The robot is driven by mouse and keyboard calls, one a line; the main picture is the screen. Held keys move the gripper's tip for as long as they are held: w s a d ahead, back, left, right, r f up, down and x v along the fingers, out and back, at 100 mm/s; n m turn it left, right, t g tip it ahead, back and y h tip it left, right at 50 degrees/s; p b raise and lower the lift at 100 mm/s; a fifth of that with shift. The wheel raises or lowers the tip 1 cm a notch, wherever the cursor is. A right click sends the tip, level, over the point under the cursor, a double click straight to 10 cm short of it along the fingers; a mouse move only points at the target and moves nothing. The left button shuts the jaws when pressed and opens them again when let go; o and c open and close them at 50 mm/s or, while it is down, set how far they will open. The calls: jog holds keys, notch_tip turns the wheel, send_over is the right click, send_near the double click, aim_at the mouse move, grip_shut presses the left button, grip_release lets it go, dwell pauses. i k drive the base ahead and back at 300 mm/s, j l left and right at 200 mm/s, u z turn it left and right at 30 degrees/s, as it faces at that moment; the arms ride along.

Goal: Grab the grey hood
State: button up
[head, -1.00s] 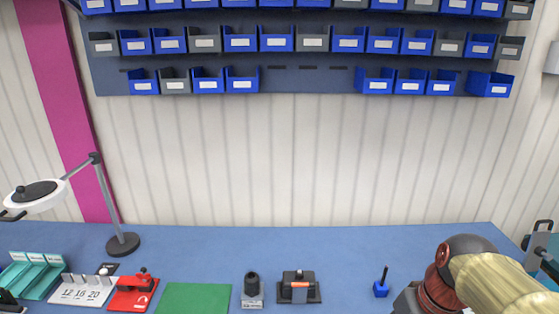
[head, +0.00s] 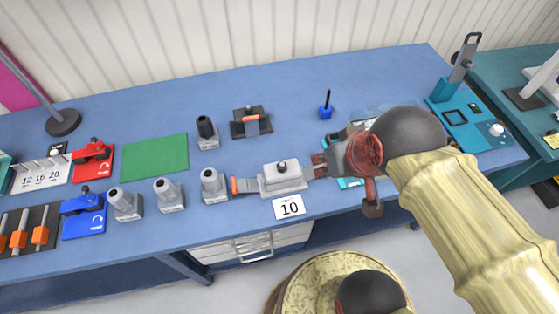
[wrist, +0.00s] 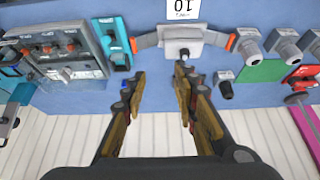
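I take the grey hood (head: 282,177) to be the light grey box-shaped cover with a black knob on top, behind the card marked 10. It sits on the blue bench between dark straps with orange-red ends. In the wrist view the hood (wrist: 183,43) is at the upper middle, its knob toward my fingers. My gripper (wrist: 160,72) is open and empty, its fingers spread, with the right fingertip close to the knob in the picture. I cannot tell its height over the bench.
Several grey cone-topped blocks (head: 169,195) stand left of the hood. Behind it are a black fixture (head: 250,120) with an orange handle and a small blue holder (head: 325,112). A green mat (head: 154,157) lies left. A teal fixture (head: 470,115) stands at the right.

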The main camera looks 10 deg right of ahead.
aim_at(277, 176)
jog(key=k+j+z, duration=0.2)
jog(key=j, duration=0.2)
jog(key=k+j+z, duration=0.2)
jog(key=j, duration=0.2)
jog(key=k+j+z, duration=0.2)
jog(key=j, duration=0.15)
